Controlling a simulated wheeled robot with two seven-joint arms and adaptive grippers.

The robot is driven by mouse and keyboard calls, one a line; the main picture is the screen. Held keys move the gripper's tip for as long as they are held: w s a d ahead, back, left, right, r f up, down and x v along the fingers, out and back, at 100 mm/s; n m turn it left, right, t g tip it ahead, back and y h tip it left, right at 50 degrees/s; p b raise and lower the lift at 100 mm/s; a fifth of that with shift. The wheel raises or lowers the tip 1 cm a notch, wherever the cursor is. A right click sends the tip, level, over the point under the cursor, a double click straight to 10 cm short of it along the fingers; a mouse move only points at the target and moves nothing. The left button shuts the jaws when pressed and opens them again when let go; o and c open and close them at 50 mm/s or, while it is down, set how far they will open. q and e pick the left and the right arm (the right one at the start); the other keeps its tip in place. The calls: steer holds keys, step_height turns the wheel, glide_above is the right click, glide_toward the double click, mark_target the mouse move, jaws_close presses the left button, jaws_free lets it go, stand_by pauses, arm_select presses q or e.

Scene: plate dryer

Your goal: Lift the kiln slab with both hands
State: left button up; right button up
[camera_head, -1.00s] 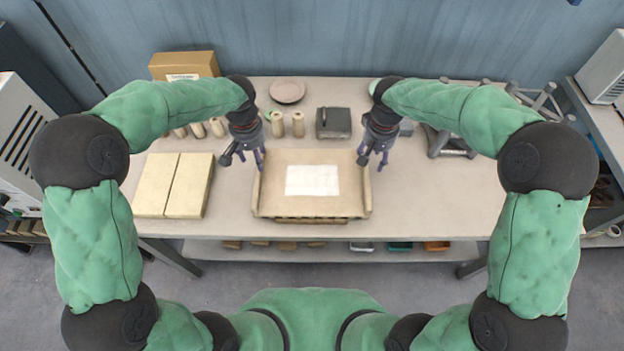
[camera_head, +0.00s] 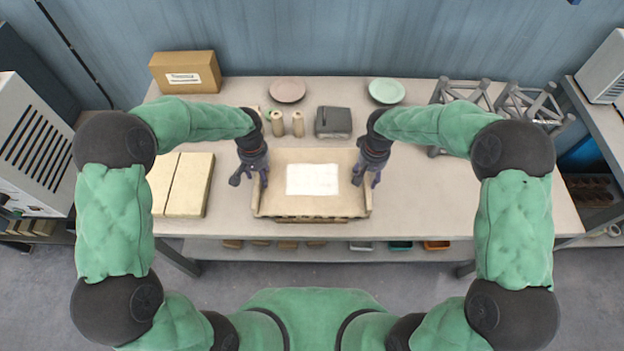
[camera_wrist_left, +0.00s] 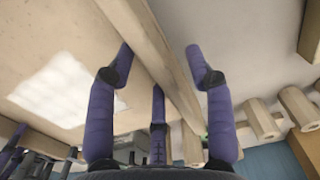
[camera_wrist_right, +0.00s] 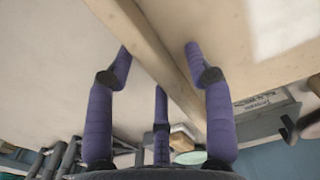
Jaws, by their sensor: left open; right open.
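The kiln slab (camera_head: 312,206) is a flat beige board with raised rails on its left and right sides and a white patch (camera_head: 312,179) in the middle. It lies on the table in the head view. My left gripper (camera_head: 250,182) is open at the slab's left rail. In the left wrist view its purple fingers (camera_wrist_left: 160,62) stand on both sides of the rail (camera_wrist_left: 158,68). My right gripper (camera_head: 367,182) is open at the right rail. In the right wrist view its fingers (camera_wrist_right: 160,62) also straddle the rail (camera_wrist_right: 150,55). Contact with the rails cannot be told.
Two cream blocks (camera_head: 187,185) lie left of the slab. Metal frames (camera_head: 460,95) stand at the back right. The table's right front is clear.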

arm_select(q)
jaws_close()
arm_select(e)
jaws_close()
arm_select(q)
steer(key=shift+w+r, duration=0.1)
steer(key=shift+r, duration=0.2)
arm_select(e)
steer(key=shift+w+r, duration=0.1)
steer(key=shift+r, duration=0.2)
